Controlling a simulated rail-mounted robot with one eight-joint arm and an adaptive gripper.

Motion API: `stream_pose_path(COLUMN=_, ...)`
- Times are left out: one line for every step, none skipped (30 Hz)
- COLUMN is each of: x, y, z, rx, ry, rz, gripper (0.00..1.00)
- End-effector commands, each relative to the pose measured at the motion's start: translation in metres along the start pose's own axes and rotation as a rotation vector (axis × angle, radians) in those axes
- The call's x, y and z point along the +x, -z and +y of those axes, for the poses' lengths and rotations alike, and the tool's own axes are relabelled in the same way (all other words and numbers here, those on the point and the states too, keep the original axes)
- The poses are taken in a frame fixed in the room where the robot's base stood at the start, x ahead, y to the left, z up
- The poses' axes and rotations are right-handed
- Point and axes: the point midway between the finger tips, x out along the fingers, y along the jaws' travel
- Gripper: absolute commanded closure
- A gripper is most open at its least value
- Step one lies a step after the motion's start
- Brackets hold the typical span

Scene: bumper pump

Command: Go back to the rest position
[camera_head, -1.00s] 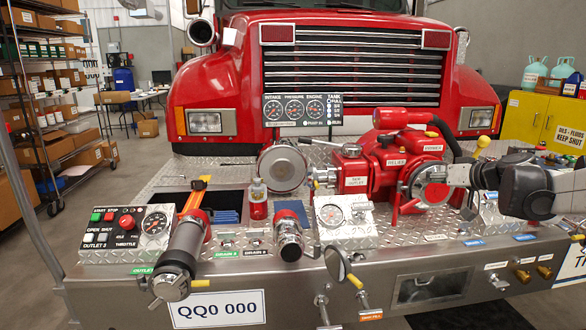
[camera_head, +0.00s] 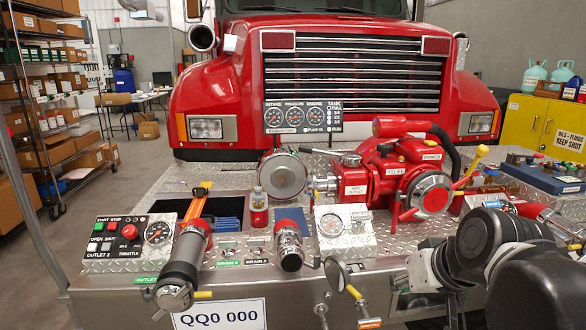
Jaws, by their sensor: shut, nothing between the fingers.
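My arm comes in from the lower right corner, its dark links in front of the bumper's right part. My gripper (camera_head: 418,274) is at its left end, over the bumper's front edge. It looks shut and empty, and apart from the pump. The red pump (camera_head: 385,172) stands on the diamond-plate bumper deck (camera_head: 130,207), its round silver cap (camera_head: 431,193) uncovered. My arm hides part of the bumper's front and deck at the lower right.
A gauge box (camera_head: 344,232), a small red bottle (camera_head: 258,207) and a capped hose outlet (camera_head: 182,265) stand left of the pump. Red piping (camera_head: 545,217) lies right of the pump.

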Motion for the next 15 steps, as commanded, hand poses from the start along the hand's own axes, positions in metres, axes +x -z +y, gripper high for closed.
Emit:
stream_pose_path(x=-0.006, y=-0.017, z=-0.003, rx=-0.005, ry=-0.020, rz=-0.009, gripper=1.00)
stream_pose_path(x=-0.008, y=-0.025, z=-0.004, rx=-0.004, ry=-0.033, rz=-0.013, gripper=1.00)
stream_pose_path(x=-0.011, y=-0.036, z=-0.004, rx=-0.003, ry=-0.051, rz=-0.017, gripper=1.00)
stream_pose_path(x=-0.013, y=-0.044, z=-0.004, rx=-0.004, ry=-0.062, rz=-0.020, gripper=1.00)
stream_pose_path(x=-0.014, y=-0.051, z=-0.004, rx=-0.004, ry=-0.074, rz=-0.022, gripper=1.00)
stream_pose_path(x=-0.016, y=-0.059, z=-0.003, rx=-0.003, ry=-0.088, rz=-0.024, gripper=1.00)
stream_pose_path(x=-0.017, y=-0.064, z=-0.003, rx=-0.003, ry=-0.097, rz=-0.025, gripper=1.00)
stream_pose_path(x=-0.018, y=-0.069, z=-0.002, rx=-0.003, ry=-0.106, rz=-0.025, gripper=1.00)
stream_pose_path(x=-0.019, y=-0.074, z=-0.002, rx=-0.003, ry=-0.115, rz=-0.026, gripper=1.00)
stream_pose_path(x=-0.019, y=-0.077, z=-0.001, rx=-0.002, ry=-0.121, rz=-0.026, gripper=1.00)
stream_pose_path(x=-0.020, y=-0.080, z=0.000, rx=-0.001, ry=-0.126, rz=-0.026, gripper=1.00)
stream_pose_path(x=-0.020, y=-0.083, z=0.000, rx=-0.002, ry=-0.131, rz=-0.026, gripper=1.00)
stream_pose_path(x=-0.020, y=-0.084, z=0.001, rx=-0.001, ry=-0.134, rz=-0.026, gripper=1.00)
stream_pose_path(x=-0.020, y=-0.085, z=0.001, rx=-0.001, ry=-0.136, rz=-0.026, gripper=1.00)
stream_pose_path(x=-0.020, y=-0.085, z=0.001, rx=-0.001, ry=-0.137, rz=-0.026, gripper=1.00)
